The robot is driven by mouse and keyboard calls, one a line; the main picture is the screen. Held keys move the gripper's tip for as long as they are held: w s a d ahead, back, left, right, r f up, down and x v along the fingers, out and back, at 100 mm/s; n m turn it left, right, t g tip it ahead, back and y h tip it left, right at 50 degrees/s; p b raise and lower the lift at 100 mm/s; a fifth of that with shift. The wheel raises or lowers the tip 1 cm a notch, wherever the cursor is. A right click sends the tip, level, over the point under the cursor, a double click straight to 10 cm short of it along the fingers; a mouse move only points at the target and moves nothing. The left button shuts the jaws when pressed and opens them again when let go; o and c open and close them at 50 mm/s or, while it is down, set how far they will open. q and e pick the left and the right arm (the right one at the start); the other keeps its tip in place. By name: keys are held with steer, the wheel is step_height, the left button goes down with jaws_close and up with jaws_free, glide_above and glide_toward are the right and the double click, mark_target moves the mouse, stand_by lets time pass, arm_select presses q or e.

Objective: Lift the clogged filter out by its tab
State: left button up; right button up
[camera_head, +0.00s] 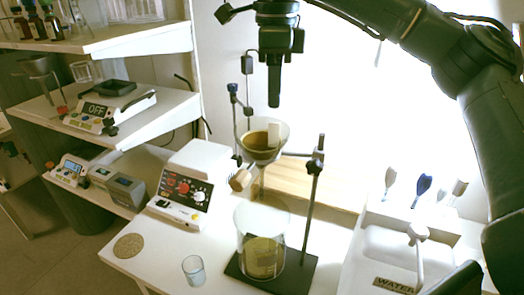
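The filter (256,138) sits in a clear funnel (263,153) held by a clamp on a stand. It looks brownish inside. A pale tab (273,134) stands up at its right side. My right gripper (274,102) points down above the funnel, with a clear gap between its tip and the tab. The fingers show edge-on, so I cannot tell whether they are open or shut. A glass beaker (246,226) with yellowish contents stands on the dark stand base below the funnel. My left gripper is not in view.
A white device with knobs (186,187) stands left of the stand. A small glass (194,270) and a round cork mat (128,245) lie in front. The stand's upright rod (311,200) rises right of the beaker. A sink labelled WATER (394,286) is at right.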

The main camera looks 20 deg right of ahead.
steer(key=f, duration=0.2)
steer(key=a+f+p, duration=0.1)
steer(key=f, duration=0.2)
steer(key=shift+s+f, duration=0.2)
steer(key=shift+f, duration=0.55)
jaws_close()
